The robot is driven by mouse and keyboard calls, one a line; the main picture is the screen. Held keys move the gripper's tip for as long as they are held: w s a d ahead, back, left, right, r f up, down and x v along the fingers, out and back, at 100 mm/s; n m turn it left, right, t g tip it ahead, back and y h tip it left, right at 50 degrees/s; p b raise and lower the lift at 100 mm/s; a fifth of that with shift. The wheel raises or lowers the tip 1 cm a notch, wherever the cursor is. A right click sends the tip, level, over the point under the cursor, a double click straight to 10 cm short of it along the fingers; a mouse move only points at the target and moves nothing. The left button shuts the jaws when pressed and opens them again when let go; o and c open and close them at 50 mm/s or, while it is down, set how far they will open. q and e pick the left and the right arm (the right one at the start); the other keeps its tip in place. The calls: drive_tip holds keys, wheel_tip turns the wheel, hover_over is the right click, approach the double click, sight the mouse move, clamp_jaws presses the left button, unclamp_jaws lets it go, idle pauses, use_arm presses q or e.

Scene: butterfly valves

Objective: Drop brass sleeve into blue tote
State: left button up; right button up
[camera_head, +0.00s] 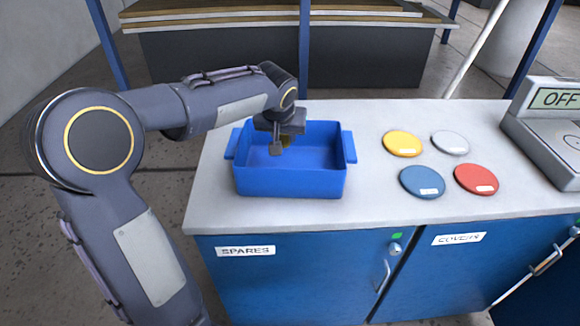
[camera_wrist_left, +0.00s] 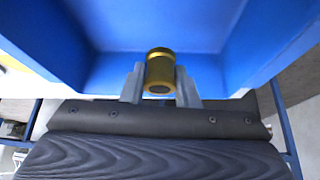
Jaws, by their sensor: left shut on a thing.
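The blue tote (camera_head: 291,184) stands on the left part of the grey worktop in the head view, open at the top. My left gripper (camera_head: 280,146) points down over the left half of the tote's opening. It is shut on the brass sleeve (camera_head: 286,140), which is mostly hidden behind the finger in the head view. In the left wrist view the brass sleeve (camera_wrist_left: 160,70) sits between the two grey fingers, with the blue walls of the tote (camera_wrist_left: 150,25) around it. I cannot tell how far the sleeve is above the tote's floor. My right gripper is not in view.
Yellow (camera_head: 403,143), grey (camera_head: 450,142), blue (camera_head: 422,181) and red (camera_head: 476,178) discs lie on the worktop (camera_head: 375,120) right of the tote. A device with an "OFF" display (camera_head: 556,98) stands at the far right. Blue cabinets labelled "SPARES" (camera_head: 245,251) and "COVERS" (camera_head: 458,239) are below.

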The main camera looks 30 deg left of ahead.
use_arm(q)
drive_tip(key=o, duration=1.1)
drive_tip(key=shift+r, duration=0.1)
drive_tip(key=v, duration=0.7)
drive_tip(key=shift+s+r, duration=0.2)
drive_tip(key=shift+r, duration=0.1)
drive_tip(key=shift+d, duration=0.1)
drive_tip(key=s+d+f+h+p, duration=0.1)
drive_tip(key=s+d+f+h, duration=0.1)
drive_tip(key=s, duration=0.6)
drive_tip(key=s+d+f+m+h+p, duration=0.1)
drive_tip(key=s+d+f+h, duration=0.1)
drive_tip(key=s, duration=0.7)
drive_tip(key=s+d+f+m+h+p, duration=0.1)
drive_tip(key=s+d+f, duration=0.3)
drive_tip(key=s+d, duration=0.2)
drive_tip(key=shift+s+h, duration=0.4)
drive_tip(key=shift+s, duration=0.8)
